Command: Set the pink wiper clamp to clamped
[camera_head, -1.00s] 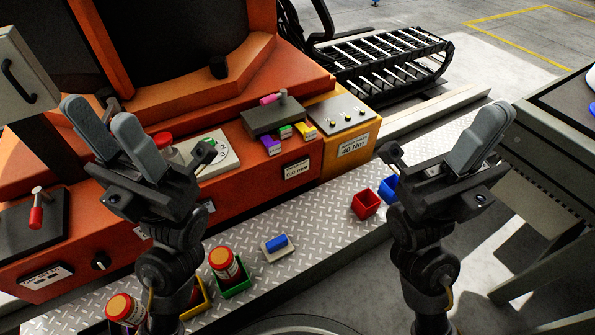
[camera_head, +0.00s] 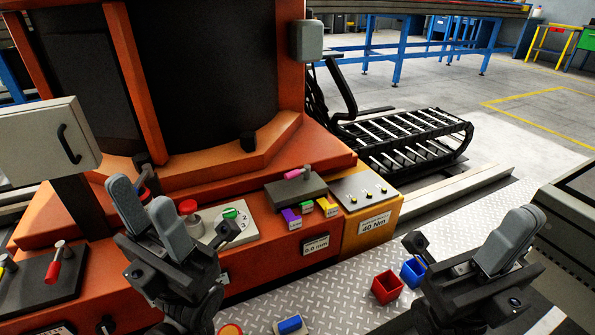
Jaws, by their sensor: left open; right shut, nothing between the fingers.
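The pink wiper clamp (camera_head: 297,173) is a small pink-handled lever on a dark grey block on the orange machine's front ledge, near the middle of the camera_head view. Its handle lies low and points left from a metal pivot post. I cannot tell from this whether it is clamped. My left gripper (camera_head: 139,194) is open and empty, left of the clamp and apart from it. My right gripper (camera_head: 531,211) is shut and empty, far to the right of the clamp over the walkway side.
Purple, green and yellow tabs (camera_head: 308,207) sit just in front of the clamp block. A 40 Nm panel (camera_head: 367,197) is to its right. A red button (camera_head: 188,207) and a white dial plate (camera_head: 232,222) are to its left. Red and blue bins (camera_head: 387,287) stand on the tread plate.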

